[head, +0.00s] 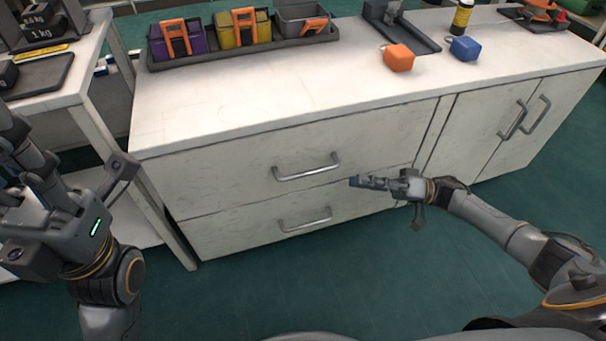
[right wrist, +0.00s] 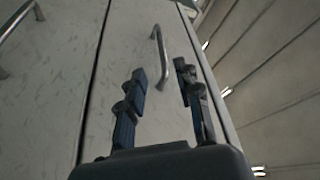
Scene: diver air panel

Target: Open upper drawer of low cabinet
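The low cabinet (head: 222,165) is white, with two drawers on its left side. The upper drawer (head: 375,139) is closed and has a metal bar handle (head: 306,168). The handle also shows in the right wrist view (right wrist: 158,55), ahead of the fingers. My right gripper (head: 356,182) is open and empty, to the right of the handle and apart from it in the head view. In the right wrist view its fingers (right wrist: 161,76) are spread. My left gripper (head: 18,150) is at the left edge, partly cut off; its opening is unclear.
The lower drawer (head: 245,235) is closed, with its own handle (head: 305,220). Closed doors (head: 490,120) are to the right. A grey tray (head: 245,51) with bins, an orange block (head: 398,57) and a blue block (head: 464,48) are on top. The green floor in front is clear.

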